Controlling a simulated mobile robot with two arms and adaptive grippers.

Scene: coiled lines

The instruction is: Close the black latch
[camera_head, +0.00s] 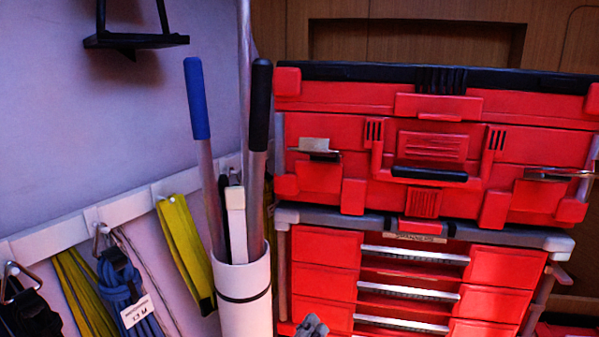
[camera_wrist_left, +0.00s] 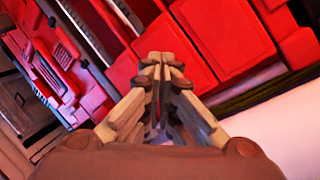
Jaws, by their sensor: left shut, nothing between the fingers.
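A red toolbox (camera_head: 470,105) with a black top edge sits on a red drawer cabinet (camera_head: 325,255). On its left front is a small latch (camera_head: 318,154) with a pale plate and a black part; it seems to stick out from the face. A second, dark metal-edged latch (camera_head: 552,174) juts out at the right front. I cannot tell which is the black latch. My left gripper (camera_head: 312,324) shows at the bottom edge, well below the left latch, in front of the cabinet. In the left wrist view its fingers (camera_wrist_left: 161,62) are together and empty, with red fronts beyond. My right gripper is not seen.
A black handle (camera_head: 430,174) is on the toolbox's middle. A white tube (camera_head: 243,297) holding blue- and black-gripped poles stands left of the cabinet. Yellow straps (camera_head: 185,250) and blue rope (camera_head: 120,280) hang on the wall rail.

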